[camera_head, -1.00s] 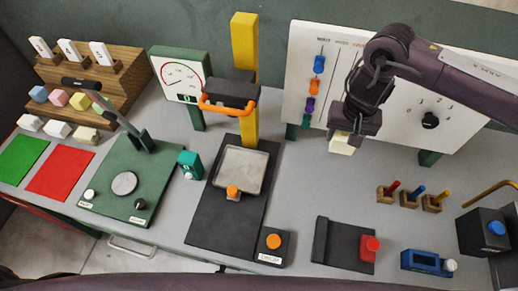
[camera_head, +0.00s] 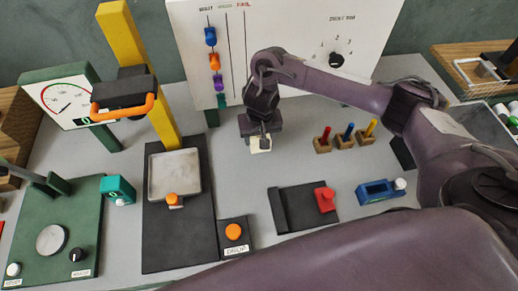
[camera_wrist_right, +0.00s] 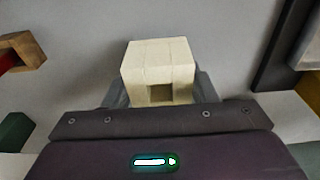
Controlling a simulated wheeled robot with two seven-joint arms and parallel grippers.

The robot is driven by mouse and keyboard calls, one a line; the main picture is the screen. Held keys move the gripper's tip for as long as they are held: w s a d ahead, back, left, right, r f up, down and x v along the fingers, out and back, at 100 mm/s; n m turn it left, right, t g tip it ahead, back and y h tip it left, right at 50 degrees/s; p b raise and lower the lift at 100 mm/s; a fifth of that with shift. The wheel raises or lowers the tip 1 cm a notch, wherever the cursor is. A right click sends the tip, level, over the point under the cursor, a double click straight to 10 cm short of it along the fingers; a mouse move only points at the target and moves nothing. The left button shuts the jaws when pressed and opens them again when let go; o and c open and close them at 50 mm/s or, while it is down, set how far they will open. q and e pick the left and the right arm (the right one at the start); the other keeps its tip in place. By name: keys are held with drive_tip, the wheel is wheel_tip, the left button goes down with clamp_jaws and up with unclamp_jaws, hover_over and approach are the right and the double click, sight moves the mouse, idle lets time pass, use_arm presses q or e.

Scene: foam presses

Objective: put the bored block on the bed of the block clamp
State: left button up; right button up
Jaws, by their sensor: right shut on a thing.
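The bored block (camera_head: 261,147) is a small cream cube. In the right wrist view the bored block (camera_wrist_right: 160,62) shows a square dark hole in the face toward the camera. My right gripper (camera_head: 260,138) is shut on it, with a finger on each side, and holds it toward the back of the bench. A black plate (camera_head: 298,210) with a raised bar at its left and a red piece at its right looks like the block clamp; its bed is bare. It lies in front of and right of the held block. My left gripper is not in view.
Three wooden holders with coloured pegs (camera_head: 345,138) stand right of the gripper. A blue vise-like device (camera_head: 379,191) is right of the black plate. The press (camera_head: 180,215) and an orange button box (camera_head: 234,232) are left. Grey bench between block and plate is clear.

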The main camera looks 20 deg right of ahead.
drive_tip(key=shift+f, duration=0.65)
drive_tip(key=shift+f+b, duration=0.5)
drive_tip(key=shift+f, duration=1.05)
drive_tip(key=shift+f, duration=0.1)
drive_tip(key=o, duration=1)
drive_tip(key=shift+c, duration=0.2)
